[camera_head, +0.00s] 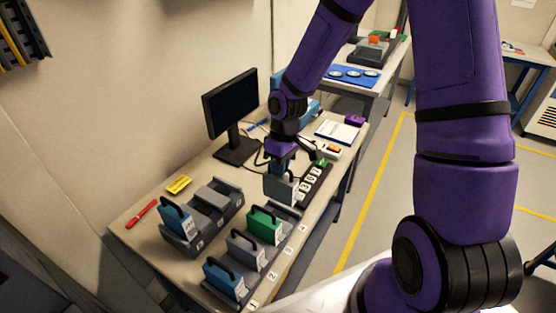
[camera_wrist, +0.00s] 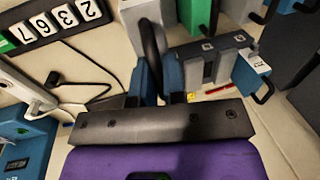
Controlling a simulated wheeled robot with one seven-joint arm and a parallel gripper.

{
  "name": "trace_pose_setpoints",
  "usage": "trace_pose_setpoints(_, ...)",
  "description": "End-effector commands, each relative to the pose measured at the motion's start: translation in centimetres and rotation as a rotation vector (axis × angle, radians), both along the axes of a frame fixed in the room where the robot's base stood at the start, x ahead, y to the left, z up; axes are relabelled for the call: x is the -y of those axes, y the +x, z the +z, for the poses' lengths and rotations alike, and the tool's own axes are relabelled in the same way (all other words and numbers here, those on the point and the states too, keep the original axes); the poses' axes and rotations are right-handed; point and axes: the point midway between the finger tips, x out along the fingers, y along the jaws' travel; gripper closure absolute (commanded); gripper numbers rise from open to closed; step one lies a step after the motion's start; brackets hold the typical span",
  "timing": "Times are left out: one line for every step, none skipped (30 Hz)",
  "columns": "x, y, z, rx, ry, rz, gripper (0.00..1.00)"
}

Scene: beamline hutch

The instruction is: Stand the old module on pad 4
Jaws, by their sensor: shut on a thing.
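My gripper (camera_head: 281,162) is shut on the black handle of a grey module (camera_head: 282,188), which hangs roughly upright beneath it. In the wrist view the handle (camera_wrist: 153,42) lies between my blue fingers (camera_wrist: 158,78), with the module's grey body (camera_wrist: 148,12) at the top edge. I cannot tell which module is the old one by any mark. Pad 4 (camera_head: 291,211) is at the far end of the numbered row, just below the held module. Whether the module touches it I cannot tell.
A green module (camera_head: 264,226), a grey module (camera_head: 246,250) and a blue module (camera_head: 224,279) stand nearer in the row. A rack (camera_head: 202,225) holding a blue module (camera_head: 176,216) is to the left. A number display (camera_head: 315,182) and a monitor (camera_head: 231,103) stand close by.

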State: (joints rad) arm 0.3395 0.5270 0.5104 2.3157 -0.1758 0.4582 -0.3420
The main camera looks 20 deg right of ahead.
Motion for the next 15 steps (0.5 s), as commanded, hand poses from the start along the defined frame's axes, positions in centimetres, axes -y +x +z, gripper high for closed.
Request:
trace_pose_setpoints(0.0,0.0,-0.4,-0.002,0.000,0.000,1.00)
trace_pose_setpoints(-0.1,0.0,-0.6,-0.003,0.001,0.001,1.00)
trace_pose_setpoints(-0.1,0.0,-0.9,-0.002,0.000,0.001,1.00)
trace_pose_setpoints(-0.1,0.0,-1.1,-0.001,0.000,0.001,1.00)
trace_pose_setpoints(0.0,0.0,-1.4,-0.001,0.000,0.000,1.00)
trace_pose_setpoints(0.0,0.0,-1.7,-0.003,0.000,-0.001,1.00)
trace_pose_setpoints(0.0,0.0,-2.0,-0.003,0.000,-0.001,1.00)
trace_pose_setpoints(0.0,0.0,-2.3,-0.002,0.000,-0.001,1.00)
trace_pose_setpoints(-0.1,0.0,-2.6,-0.002,0.000,-0.001,1.00)
trace_pose_setpoints(-0.1,0.0,-2.8,-0.002,0.000,-0.001,1.00)
trace_pose_setpoints(-0.1,0.0,-3.1,-0.002,0.000,-0.001,1.00)
trace_pose_setpoints(-0.1,0.0,-3.4,-0.002,0.000,-0.001,1.00)
trace_pose_setpoints(0.0,0.0,-3.7,-0.002,-0.001,-0.002,1.00)
trace_pose_setpoints(0.0,0.0,-3.9,-0.002,0.000,-0.003,1.00)
trace_pose_setpoints(0.0,0.0,-4.3,-0.002,0.000,-0.003,1.00)
